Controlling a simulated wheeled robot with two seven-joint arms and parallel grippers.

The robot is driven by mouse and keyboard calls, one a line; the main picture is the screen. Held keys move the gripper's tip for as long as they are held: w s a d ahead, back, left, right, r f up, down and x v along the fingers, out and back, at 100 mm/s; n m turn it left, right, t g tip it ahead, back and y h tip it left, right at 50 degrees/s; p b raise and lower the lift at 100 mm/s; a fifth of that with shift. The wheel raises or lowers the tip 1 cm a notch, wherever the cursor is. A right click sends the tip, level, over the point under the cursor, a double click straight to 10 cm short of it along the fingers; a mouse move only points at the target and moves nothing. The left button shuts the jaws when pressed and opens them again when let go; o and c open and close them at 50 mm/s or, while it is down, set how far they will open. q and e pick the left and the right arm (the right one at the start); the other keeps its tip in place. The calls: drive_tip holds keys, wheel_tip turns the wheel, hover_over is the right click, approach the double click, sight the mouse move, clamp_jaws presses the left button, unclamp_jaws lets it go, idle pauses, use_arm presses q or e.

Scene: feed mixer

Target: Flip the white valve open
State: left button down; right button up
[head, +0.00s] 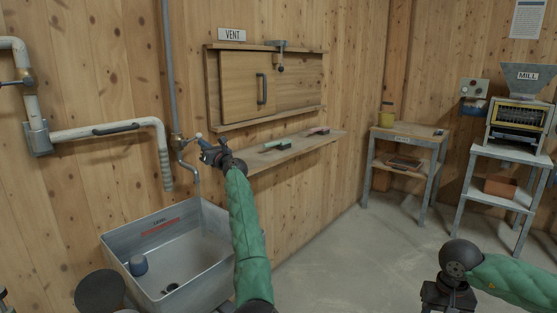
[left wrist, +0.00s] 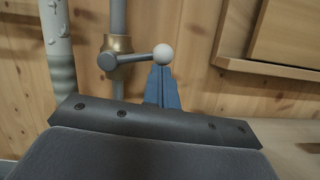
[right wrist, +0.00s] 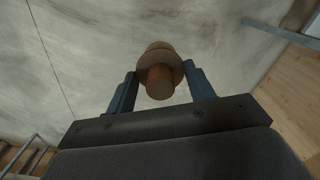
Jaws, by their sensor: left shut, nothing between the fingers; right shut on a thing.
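The valve (left wrist: 118,45) is a brass body on a thin grey upright pipe, with a grey lever ending in a white ball knob (left wrist: 163,53). The lever points right and slightly up, across the pipe. In the head view the valve (head: 179,141) is on the wall pipe above the sink. My left gripper (head: 208,150) is shut and empty. In the left wrist view its blue fingertips (left wrist: 161,72) are just below the white knob; I cannot tell whether they touch. My right gripper (right wrist: 158,82) is shut on a brown, round, flanged piece (right wrist: 158,60), well away from the valve.
A grey metal sink (head: 190,288) stands below the valve. A thick pipe with a ribbed hose end (head: 166,170) hangs left of it. A wooden shelf (head: 300,147) and vent panel (head: 240,90) are to the right. Open floor (head: 350,255) lies before the tables.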

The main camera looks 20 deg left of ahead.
use_arm(q)
drive_tip(key=s+a+r+n+g+b, duration=0.1)
drive_tip(key=s+r+n+g+b, duration=0.2)
drive_tip(key=n+b, duration=1.3)
drive_tip(key=shift+s+a+r+n+g, duration=0.25)
drive_tip(key=shift+r+n+g, duration=0.75)
drive_tip(key=shift+r+g, duration=0.9)
drive_tip(key=shift+r, duration=0.25)
